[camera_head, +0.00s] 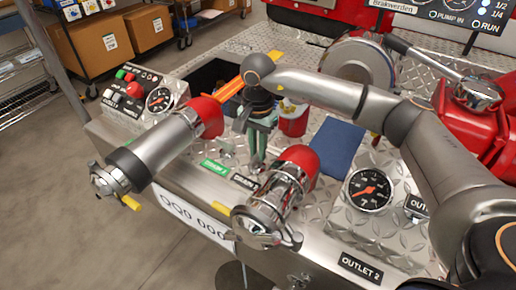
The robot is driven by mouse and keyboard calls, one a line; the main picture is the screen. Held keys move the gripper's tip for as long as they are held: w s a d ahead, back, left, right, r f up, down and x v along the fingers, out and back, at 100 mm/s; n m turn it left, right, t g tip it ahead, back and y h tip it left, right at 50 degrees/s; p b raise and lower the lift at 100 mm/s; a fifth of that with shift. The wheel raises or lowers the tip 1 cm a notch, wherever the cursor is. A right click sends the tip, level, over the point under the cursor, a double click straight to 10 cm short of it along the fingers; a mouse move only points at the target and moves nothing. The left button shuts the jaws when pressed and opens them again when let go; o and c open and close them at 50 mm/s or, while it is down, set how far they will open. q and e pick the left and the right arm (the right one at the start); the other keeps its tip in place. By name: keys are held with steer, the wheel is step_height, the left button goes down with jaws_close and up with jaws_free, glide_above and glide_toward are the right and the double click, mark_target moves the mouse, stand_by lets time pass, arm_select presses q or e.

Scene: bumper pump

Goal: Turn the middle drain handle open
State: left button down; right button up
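My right gripper (256,150) hangs fingers-down at the end of my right arm, which reaches in from the right over the pump panel. It is between the left outlet pipe (165,148) and the middle outlet pipe (280,190), above a green label (215,166) and a black label (244,182). The label text is too small to read surely. I cannot make out the middle drain handle; the gripper and pipes may hide it. Whether the fingers are apart or closed on something is unclear. My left gripper is not in view.
Yellow levers (131,202) stick out by the outlet pipes. A control box with a gauge (158,100) stands at left. A blue pad (337,143), a pressure gauge (370,189) and an OUTLET 2 plate (361,267) are at right. The floor (60,210) at left is clear.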

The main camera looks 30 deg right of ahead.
steer(key=o, duration=0.4)
step_height(320, 180, up, 12)
steer(key=shift+r+p, duration=0.25)
steer(key=shift+p, duration=0.3)
stand_by(0.4)
